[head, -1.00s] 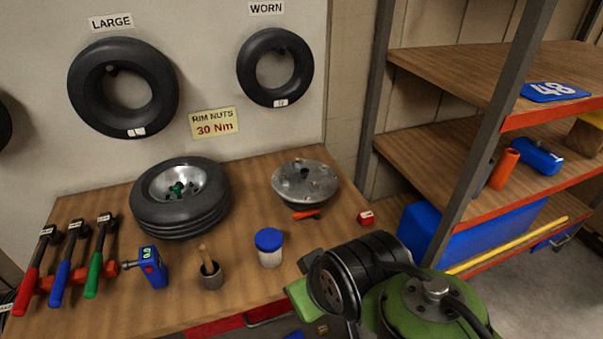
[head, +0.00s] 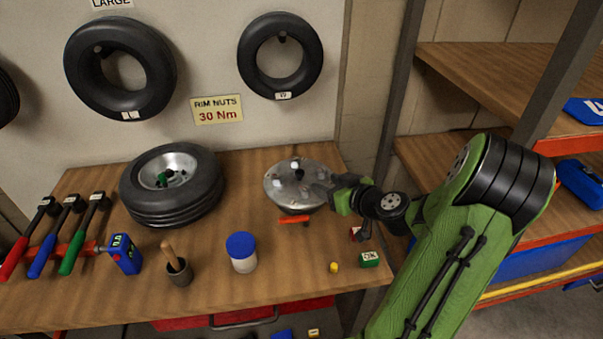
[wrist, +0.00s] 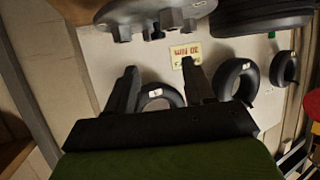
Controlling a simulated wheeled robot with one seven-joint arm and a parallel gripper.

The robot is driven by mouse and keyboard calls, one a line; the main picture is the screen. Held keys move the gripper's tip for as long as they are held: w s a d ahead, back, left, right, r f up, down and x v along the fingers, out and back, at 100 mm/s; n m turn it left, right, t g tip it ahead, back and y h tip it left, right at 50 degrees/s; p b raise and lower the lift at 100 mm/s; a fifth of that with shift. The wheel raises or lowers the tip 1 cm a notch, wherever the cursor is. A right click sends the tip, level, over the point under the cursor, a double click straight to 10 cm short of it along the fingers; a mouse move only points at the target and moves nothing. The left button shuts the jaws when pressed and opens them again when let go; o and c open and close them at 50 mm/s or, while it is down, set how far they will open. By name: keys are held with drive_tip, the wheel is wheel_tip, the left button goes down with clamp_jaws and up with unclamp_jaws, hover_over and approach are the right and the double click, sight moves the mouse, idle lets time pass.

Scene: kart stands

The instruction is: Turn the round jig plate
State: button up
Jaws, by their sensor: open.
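The round jig plate (head: 284,195) is a grey metal disc with small raised lugs, at the back right of the bench. An orange-red piece (head: 293,221) sticks out low at its front. My gripper (head: 326,190) is open and empty at the plate's right rim, with its fingers pointing left. In the wrist view my gripper (wrist: 158,68) shows two spread fingers with nothing between them. The plate's edge (wrist: 200,8) and its lugs show at the top of that view, apart from the fingers in the picture. I cannot tell whether a finger touches the plate.
A tyre on a rim (head: 172,203) lies left of the plate. A blue-lidded jar (head: 242,254), a cup (head: 178,271), a green box (head: 370,260) and a small yellow piece (head: 334,267) stand in front. The shelf unit (head: 480,85) is at the right.

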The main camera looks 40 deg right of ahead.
sight(302, 174)
drive_tip(key=x, duration=1.1)
drive_tip(key=shift+w+d+f+p, duration=0.15)
drive_tip(key=shift+w+f+p, duration=0.15)
drive_tip(key=shift+p, duration=0.1)
drive_tip(key=shift+c, duration=0.3)
clamp_jaws()
